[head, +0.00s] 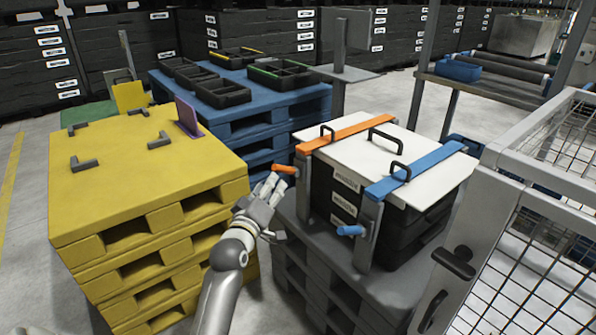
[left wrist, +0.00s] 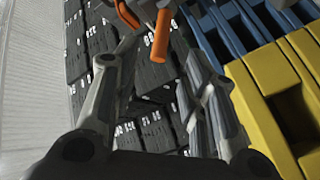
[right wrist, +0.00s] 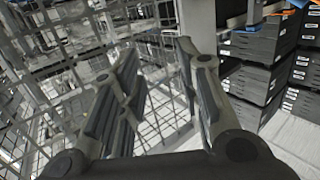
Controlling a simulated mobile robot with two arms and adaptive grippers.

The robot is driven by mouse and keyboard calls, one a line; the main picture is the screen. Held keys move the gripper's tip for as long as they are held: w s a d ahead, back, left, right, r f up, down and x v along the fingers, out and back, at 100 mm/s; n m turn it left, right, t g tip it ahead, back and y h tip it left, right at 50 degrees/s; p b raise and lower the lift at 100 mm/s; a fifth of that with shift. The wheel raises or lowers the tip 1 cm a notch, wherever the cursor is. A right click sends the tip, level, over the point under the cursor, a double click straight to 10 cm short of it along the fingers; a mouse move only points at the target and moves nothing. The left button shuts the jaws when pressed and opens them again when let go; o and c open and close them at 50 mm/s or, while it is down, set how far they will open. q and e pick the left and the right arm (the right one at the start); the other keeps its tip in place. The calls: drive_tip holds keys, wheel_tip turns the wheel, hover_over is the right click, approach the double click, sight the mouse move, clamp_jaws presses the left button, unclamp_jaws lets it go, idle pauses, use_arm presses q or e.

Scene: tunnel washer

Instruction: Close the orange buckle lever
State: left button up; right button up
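An orange strap (head: 345,134) crosses the white lid (head: 330,155) of a black crate stack. The orange buckle lever (head: 284,169) sticks out to the left from the grey bracket (head: 302,185) at the strap's end. My left gripper (head: 270,190) is just below and left of that lever. In the left wrist view the gripper's fingers are apart, and the orange lever (left wrist: 161,36) shows ahead, between the fingertip ends; I cannot tell whether they touch it. My right gripper (right wrist: 158,50) is open and empty in the right wrist view. It is not visible in the head view.
A blue strap (head: 415,170) with a blue lever (head: 350,230) lies beside the orange one. A yellow pallet stack (head: 140,190) stands to the left, and blue pallets (head: 240,118) behind. A grey mesh gate (head: 540,200) is close on the right.

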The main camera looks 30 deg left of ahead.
sight(282, 170)
use_arm(q)
drive_tip(key=b+x, duration=0.3)
drive_tip(key=x, duration=0.6)
drive_tip(key=shift+w+a+f, duration=0.1)
drive_tip(key=shift+w+f, duration=0.05)
drive_tip(key=shift+w+a, duration=0.1)
drive_tip(key=shift+w, duration=0.35)
use_arm(e)
drive_tip(key=s+r+t+y, duration=0.3)
drive_tip(key=r+t, duration=0.5)
drive_tip(key=r, duration=0.4)
drive_tip(key=shift+s+a+r, duration=0.2)
drive_tip(key=shift+a+r, duration=0.2)
drive_tip(key=shift+a, duration=0.05)
use_arm(q)
clamp_jaws()
